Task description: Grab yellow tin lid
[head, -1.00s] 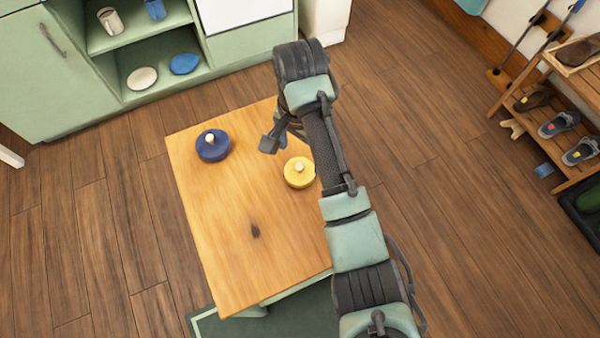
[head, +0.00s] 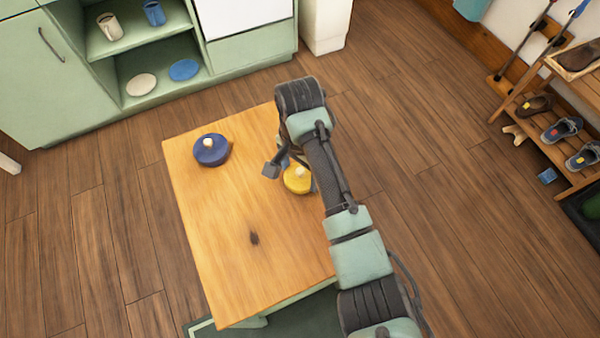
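The yellow tin lid (head: 298,181) is a round disc with a pale knob, lying on the wooden table near its right edge. My gripper (head: 285,172) is just above and beside it, with one dark finger showing left of the lid and a bit of grey at the lid's right side. The fingers look spread apart. My arm hides the far finger and part of the lid, and I cannot tell whether the fingers touch it.
A blue lid (head: 211,150) with a pale knob lies at the table's back left. The wooden table (head: 240,270) is otherwise clear. A green cabinet (head: 160,55) with mugs and plates stands behind. A shoe rack (head: 550,110) stands at the right.

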